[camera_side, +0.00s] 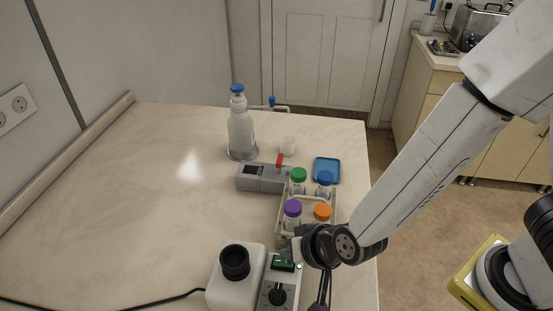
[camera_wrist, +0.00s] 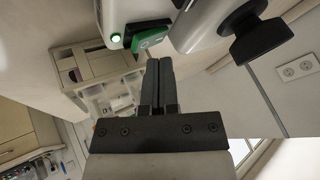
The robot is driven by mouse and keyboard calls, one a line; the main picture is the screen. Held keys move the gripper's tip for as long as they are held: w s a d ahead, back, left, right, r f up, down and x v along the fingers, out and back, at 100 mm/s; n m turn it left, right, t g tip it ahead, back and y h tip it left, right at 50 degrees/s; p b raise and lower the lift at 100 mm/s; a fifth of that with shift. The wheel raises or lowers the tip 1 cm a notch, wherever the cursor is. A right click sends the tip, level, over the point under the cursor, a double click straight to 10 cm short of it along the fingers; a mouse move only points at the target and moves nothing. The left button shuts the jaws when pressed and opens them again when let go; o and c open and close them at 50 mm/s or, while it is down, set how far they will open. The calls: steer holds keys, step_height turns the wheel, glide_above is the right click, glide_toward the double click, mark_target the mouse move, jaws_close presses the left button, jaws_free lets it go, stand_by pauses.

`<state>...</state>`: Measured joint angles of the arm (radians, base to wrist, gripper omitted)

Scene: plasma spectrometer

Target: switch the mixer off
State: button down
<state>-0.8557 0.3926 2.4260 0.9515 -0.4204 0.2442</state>
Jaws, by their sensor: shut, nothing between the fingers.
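The mixer has a white body (camera_side: 222,285) with a black round cup (camera_side: 235,262) on top. Beside it is a panel with a black knob (camera_side: 277,295) and a green rocker switch (camera_side: 283,263). In the wrist view the green switch (camera_wrist: 150,38) is close, with a lit green lamp (camera_wrist: 116,38) beside it. The black cup (camera_wrist: 262,38) shows at the upper right there. My gripper (camera_side: 321,298) points down just right of the panel. In the wrist view my gripper (camera_wrist: 159,63) is shut and empty, its tips beside the switch. I cannot tell whether they touch it.
A rack (camera_side: 283,232) of several capped tubes stands behind the panel, close to my wrist. A grey device (camera_side: 258,178) with a red lever, a blue-capped bottle (camera_side: 240,130) and a blue tray (camera_side: 327,170) are farther back. The table's left side is mostly clear.

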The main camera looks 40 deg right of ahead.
steer(key=shift+f, duration=0.7)
stand_by(1.1)
steer(key=shift+r, duration=0.15)
stand_by(0.3)
steer(key=shift+r, duration=0.6)
steer(key=shift+r, duration=0.15)
steer(key=shift+w+a+r, duration=0.15)
steer(key=shift+r, duration=1)
steer(key=shift+w+a+r, duration=0.15)
steer(key=shift+r, duration=1)
